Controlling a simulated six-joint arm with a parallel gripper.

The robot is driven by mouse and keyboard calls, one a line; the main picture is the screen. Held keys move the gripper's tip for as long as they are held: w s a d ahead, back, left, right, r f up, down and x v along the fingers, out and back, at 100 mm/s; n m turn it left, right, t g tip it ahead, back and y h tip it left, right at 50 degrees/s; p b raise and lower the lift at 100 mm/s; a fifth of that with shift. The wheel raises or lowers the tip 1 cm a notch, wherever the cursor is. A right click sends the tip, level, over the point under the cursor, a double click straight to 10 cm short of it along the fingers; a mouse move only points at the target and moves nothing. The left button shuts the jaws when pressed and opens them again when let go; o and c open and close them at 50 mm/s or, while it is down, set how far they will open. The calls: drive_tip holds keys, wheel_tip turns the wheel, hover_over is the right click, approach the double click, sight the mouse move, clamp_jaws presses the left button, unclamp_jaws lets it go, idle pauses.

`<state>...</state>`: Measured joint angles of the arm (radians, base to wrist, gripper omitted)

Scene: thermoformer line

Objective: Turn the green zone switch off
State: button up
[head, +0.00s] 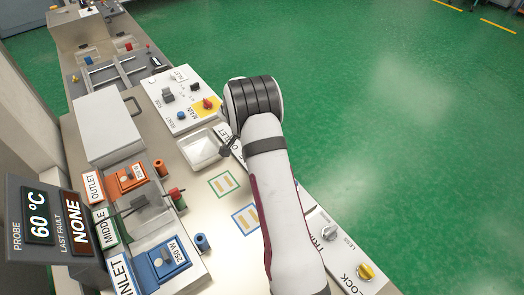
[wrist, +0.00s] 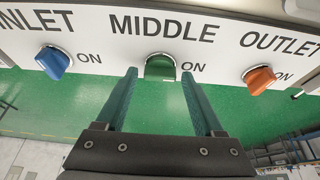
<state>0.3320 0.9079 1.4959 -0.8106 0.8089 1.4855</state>
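In the wrist view, the green zone switch (wrist: 161,67) sits on a white panel under the word MIDDLE, with ON printed to its right. Its exact handle angle is hard to tell. My gripper (wrist: 158,76) is open and empty, its two teal fingertips to the left and right of the green switch with gaps on both sides. How close the tips are to the panel is unclear. In the head view the green switch is hidden and my arm covers most of the gripper.
The blue INLET switch (wrist: 53,62) is left of the green one and the orange OUTLET switch (wrist: 258,79) is right, both clear of my fingers. In the head view, a white tray (head: 201,153) and a yellow LOCK knob (head: 366,271) flank my arm. Green floor is open beyond.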

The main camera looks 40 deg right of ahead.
clamp_jaws()
drive_tip(key=n+t, duration=0.1)
drive_tip(key=n, duration=0.3)
drive_tip(key=shift+s+n+t, duration=0.15)
drive_tip(key=shift+n+t, duration=0.25)
drive_tip(key=n, duration=0.2)
drive_tip(key=n+t+y, duration=0.1)
drive_tip(key=n, duration=0.1)
drive_tip(key=shift+s+d+n+t, duration=0.1)
drive_tip(key=shift+d+n+t, duration=0.05)
drive_tip(key=shift+n+t, duration=0.15)
drive_tip(key=n+y, duration=0.1)
drive_tip(key=n, duration=0.3)
drive_tip(key=shift+d+t+y, duration=0.1)
drive_tip(key=shift+t+y, duration=0.3)
drive_tip(key=shift+s+d+n+y, duration=0.1)
drive_tip(key=shift+n+y, duration=0.7)
drive_tip(key=shift+n, duration=1.5)
